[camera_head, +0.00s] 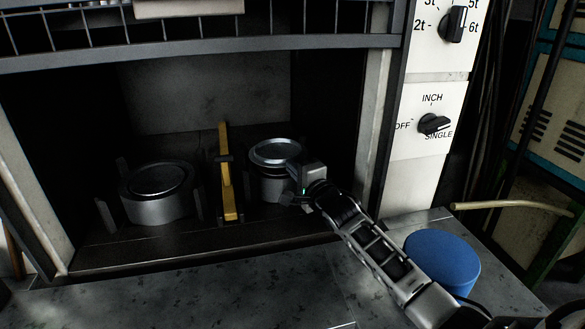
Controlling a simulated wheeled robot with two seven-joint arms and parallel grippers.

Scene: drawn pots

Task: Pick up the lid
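A round, shiny metal lid (275,152) shows at the top of the right metal pot (266,187), inside the dark recess of the machine. I cannot tell whether it rests fully on the pot. A second metal pot (157,208) stands on the left, with a round disc (157,180) at its top. My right gripper (291,196) is at the right side of the right pot, just below and right of the lid. Its fingers are small and dark, partly lost against the pot, so contact and opening are unclear. My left gripper is not in view.
A yellow upright bar (227,175) stands between the pots. Dark posts flank the left pot. The recess has a right side wall (370,125) and a barred guard (180,40) above. A blue cylinder (441,262) stands right of my forearm. The front surface (200,295) is clear.

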